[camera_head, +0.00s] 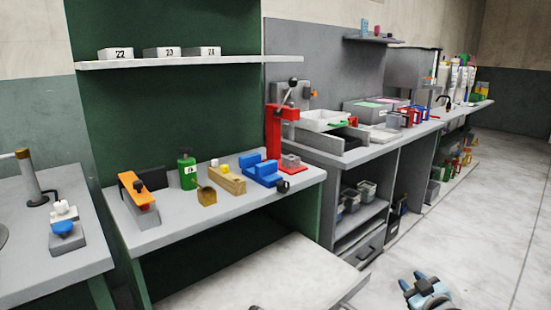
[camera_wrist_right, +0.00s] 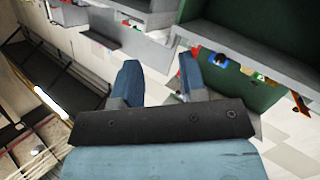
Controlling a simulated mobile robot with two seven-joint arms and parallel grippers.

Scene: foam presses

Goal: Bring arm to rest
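My right gripper (camera_head: 412,280) shows at the bottom right of the head view, out over the pale floor and clear of the benches. In the right wrist view its two blue fingers (camera_wrist_right: 170,76) stand wide apart with nothing between them, so it is open and empty. The right wrist view is tilted, with benches and floor beyond the fingers. My left gripper is not in the head view.
A workbench (camera_head: 222,207) holds a red press (camera_head: 274,132), a green bottle (camera_head: 187,170), blue blocks and an orange-topped tool (camera_head: 133,190). A shelf (camera_head: 215,60) above carries numbered bins. Grey benches run right. The floor (camera_head: 480,220) at right is clear.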

